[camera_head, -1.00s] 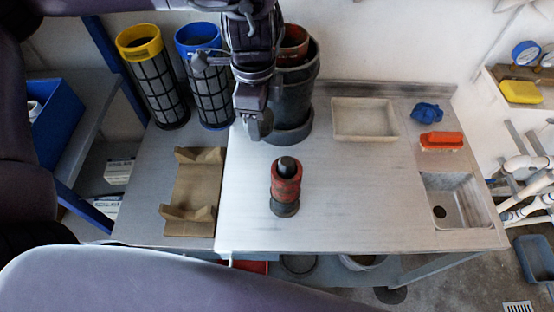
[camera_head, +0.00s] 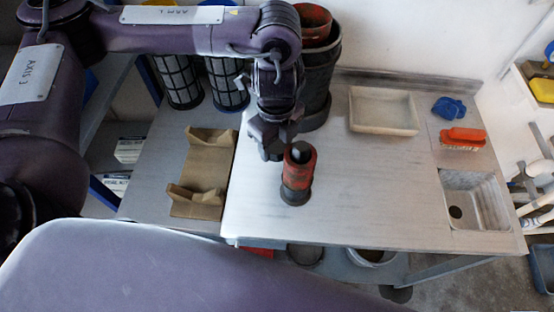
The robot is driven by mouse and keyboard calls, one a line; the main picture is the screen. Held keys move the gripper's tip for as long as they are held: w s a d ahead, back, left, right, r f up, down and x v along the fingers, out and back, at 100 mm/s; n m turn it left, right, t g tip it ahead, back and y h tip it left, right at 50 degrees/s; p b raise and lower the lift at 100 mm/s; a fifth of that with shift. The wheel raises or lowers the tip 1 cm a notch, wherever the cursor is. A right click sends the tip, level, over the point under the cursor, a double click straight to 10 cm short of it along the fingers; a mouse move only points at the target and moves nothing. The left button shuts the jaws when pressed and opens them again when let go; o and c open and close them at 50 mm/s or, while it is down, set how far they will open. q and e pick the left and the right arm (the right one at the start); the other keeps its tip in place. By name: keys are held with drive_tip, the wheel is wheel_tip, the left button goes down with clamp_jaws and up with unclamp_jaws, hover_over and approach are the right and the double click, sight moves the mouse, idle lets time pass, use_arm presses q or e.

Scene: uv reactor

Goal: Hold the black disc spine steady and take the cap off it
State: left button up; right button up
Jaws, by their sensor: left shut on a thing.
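The black disc spine (camera_head: 296,193) stands upright on the pale worktop, with a black foot and a red-orange band around its upper part. A dark round top (camera_head: 300,150), which may be the cap, shows at its upper end. My left gripper (camera_head: 275,152) comes down from behind and is shut against the upper left side of this piece. Its fingertips are partly hidden, so which part they grip is unclear. My right gripper is not in view.
A large dark cylinder (camera_head: 319,85) with a red top stands behind. A shallow beige tray (camera_head: 384,125), a blue cloth (camera_head: 448,108), a red brush (camera_head: 464,136) and a sink (camera_head: 475,200) lie to the right. A brown cradle (camera_head: 203,170) is left. The worktop's front middle is clear.

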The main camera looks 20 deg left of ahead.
sight(277, 166)
use_arm(q)
drive_tip(key=shift+f+b, duration=0.7)
drive_tip(key=shift+f, duration=2.75)
drive_tip(key=shift+f, duration=0.15)
drive_tip(key=o, duration=1.1)
drive_tip(key=shift+c, duration=0.2)
wheel_tip(277, 166, up, 11)
drive_tip(key=shift+f+p, duration=0.1)
drive_tip(key=shift+p, duration=1.1)
drive_tip(key=shift+r, duration=0.75)
